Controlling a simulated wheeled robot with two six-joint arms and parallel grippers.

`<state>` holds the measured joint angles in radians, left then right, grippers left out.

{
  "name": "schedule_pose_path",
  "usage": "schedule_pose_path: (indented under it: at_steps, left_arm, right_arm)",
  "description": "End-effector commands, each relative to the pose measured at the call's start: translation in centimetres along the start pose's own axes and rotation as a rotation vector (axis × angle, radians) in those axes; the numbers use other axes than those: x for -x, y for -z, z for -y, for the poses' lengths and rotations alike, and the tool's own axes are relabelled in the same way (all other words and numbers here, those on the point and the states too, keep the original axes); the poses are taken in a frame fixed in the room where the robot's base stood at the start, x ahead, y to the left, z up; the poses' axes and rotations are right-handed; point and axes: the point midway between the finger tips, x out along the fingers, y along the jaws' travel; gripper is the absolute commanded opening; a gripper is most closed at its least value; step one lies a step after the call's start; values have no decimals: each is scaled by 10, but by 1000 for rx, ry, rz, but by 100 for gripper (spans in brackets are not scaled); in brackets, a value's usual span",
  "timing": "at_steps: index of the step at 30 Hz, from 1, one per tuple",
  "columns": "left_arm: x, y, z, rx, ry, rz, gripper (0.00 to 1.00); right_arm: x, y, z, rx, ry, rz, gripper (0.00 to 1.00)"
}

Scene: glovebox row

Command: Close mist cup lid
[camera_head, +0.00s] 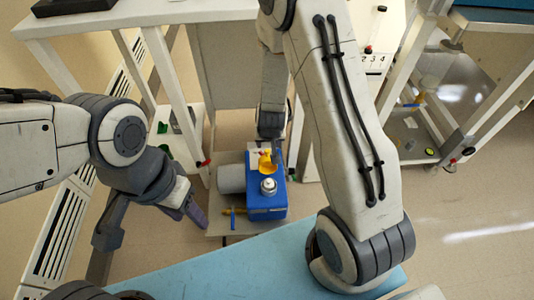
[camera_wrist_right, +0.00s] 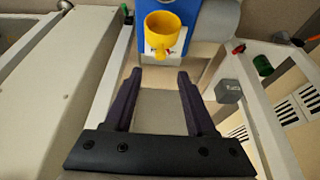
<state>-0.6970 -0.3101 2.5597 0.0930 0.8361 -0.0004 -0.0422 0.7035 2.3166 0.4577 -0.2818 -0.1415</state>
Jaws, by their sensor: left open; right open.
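A yellow mist cup (camera_wrist_right: 163,30) sits at the near end of a blue machine (camera_wrist_right: 209,32) in the right wrist view. Its round mouth shows an orange-brown inside, and a yellow tab points towards my gripper. In the head view the yellow cup (camera_head: 268,168) is on top of the blue machine (camera_head: 265,206), partly hidden by my right gripper. I cannot tell the lid apart clearly. My right gripper (camera_wrist_right: 159,75) is open and empty, its fingertips short of the cup. My left gripper (camera_head: 194,212) is open, left of the machine and apart from it.
A white cap (camera_head: 268,186) stands on the machine in front of the cup. A grey cylinder (camera_head: 231,179) lies at its left side. White frames stand on both sides. A blue surface (camera_head: 215,270) fills the front.

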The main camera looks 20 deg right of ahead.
Motion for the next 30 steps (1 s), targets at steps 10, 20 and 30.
schedule_pose_path:
  at_steps: [10, 20, 30]
  left_arm:
    - [-29, -2, 2, 0, 0, 0, 50]
    - [-33, -2, 2, 0, 0, 0, 50]
    - [-33, -2, 2, 0, 0, 0, 50]
  right_arm:
    - [-66, -2, 0, 1, 1, 2, 56]
    - [-82, 0, 1, 1, 1, 1, 56]
    - [-81, -1, 1, 1, 1, 2, 0]
